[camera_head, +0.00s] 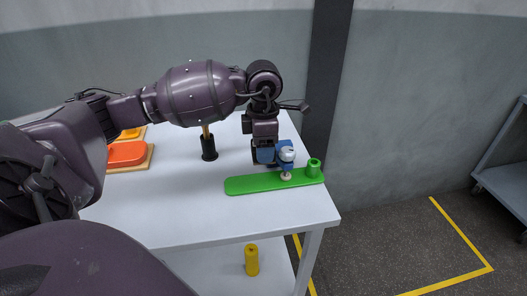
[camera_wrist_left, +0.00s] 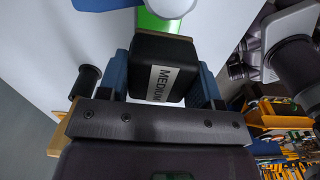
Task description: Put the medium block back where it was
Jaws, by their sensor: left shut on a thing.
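My left gripper (camera_head: 268,158) reaches down over the right end of the white table. In the left wrist view its blue fingers (camera_wrist_left: 158,85) are shut on the medium block (camera_wrist_left: 160,72), a black block with a white "MEDIUM" label. In the head view the block is mostly hidden by the gripper. A long green board (camera_head: 250,186) lies below and in front of the gripper; part of it shows beyond the block in the wrist view (camera_wrist_left: 165,25). I cannot tell whether the block touches anything beneath it. My right gripper is not in view.
A blue and white item (camera_head: 287,155) stands beside the gripper above the green board. A green cylinder (camera_head: 314,168) stands at the board's right end. A black post (camera_head: 209,149) and an orange piece on wood (camera_head: 127,153) are left. The table's (camera_head: 170,205) front is clear.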

